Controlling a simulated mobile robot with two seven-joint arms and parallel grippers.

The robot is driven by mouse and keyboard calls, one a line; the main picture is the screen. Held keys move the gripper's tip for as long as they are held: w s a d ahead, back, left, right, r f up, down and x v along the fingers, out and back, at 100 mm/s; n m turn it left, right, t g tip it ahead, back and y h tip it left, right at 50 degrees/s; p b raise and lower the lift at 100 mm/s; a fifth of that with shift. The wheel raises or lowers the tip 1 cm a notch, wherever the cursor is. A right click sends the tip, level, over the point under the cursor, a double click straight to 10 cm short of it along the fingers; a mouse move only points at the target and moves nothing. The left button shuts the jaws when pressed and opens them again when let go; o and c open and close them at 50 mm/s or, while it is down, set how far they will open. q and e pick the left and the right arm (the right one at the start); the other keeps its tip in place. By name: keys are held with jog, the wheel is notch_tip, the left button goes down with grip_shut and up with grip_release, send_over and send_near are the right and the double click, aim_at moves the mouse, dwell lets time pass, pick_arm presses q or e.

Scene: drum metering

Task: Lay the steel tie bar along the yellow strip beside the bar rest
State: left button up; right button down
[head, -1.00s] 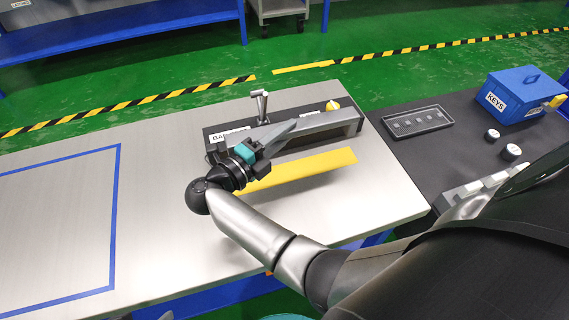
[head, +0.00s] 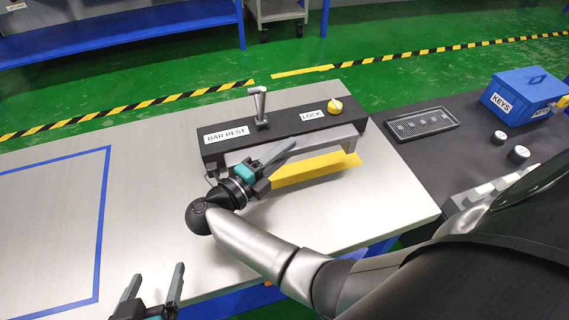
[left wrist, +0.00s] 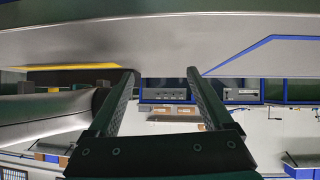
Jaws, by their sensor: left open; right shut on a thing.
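The steel tie bar (head: 328,139) is a long grey bar with down-turned ends. It lies in the head view between the black bar rest (head: 285,122) and the yellow strip (head: 315,170), roughly parallel to both. My right gripper (head: 272,158) is shut on the bar left of its middle and hides part of it. I cannot tell whether the bar touches the bench. My left gripper (head: 157,273) is open and empty at the bench's front left; its two fingers also show apart in the left wrist view (left wrist: 160,77).
The bar rest carries an upright handle (head: 260,106) and a yellow lock knob (head: 335,106). A blue-outlined area (head: 103,220) on the left is empty. On the dark surface at right are a slotted tray (head: 421,124), a blue KEYS box (head: 522,95) and two small round items (head: 518,154).

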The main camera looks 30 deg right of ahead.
pick_arm(q)
jog(key=shift+w+d+r, duration=0.1)
jog(key=shift+w+d, duration=0.05)
jog(key=shift+d, duration=0.2)
pick_arm(e)
jog(key=shift+f, duration=0.2)
pick_arm(q)
jog(key=shift+d+t+h+b, duration=0.35)
jog(key=shift+d+t+h, duration=0.05)
jog(key=shift+t, duration=0.2)
pick_arm(e)
jog(key=shift+f, duration=0.3)
pick_arm(q)
jog(key=shift+w+d+r+t+h+b, duration=0.15)
jog(key=shift+d+r+t+h+b, duration=0.35)
jog(key=shift+d+t, duration=0.35)
pick_arm(e)
jog(key=shift+f, duration=0.7)
pick_arm(q)
jog(key=shift+d+r+t+b, duration=0.3)
jog(key=shift+r+t+b, duration=0.1)
jog(key=shift+t, duration=0.35)
pick_arm(e)
jog(key=shift+f, duration=0.4)
pick_arm(q)
jog(key=shift+s+d+r+n+t+h, duration=0.3)
jog(key=shift+r+n+t, duration=0.1)
jog(key=shift+r+t, duration=0.15)
pick_arm(e)
jog(key=shift+f, duration=0.3)
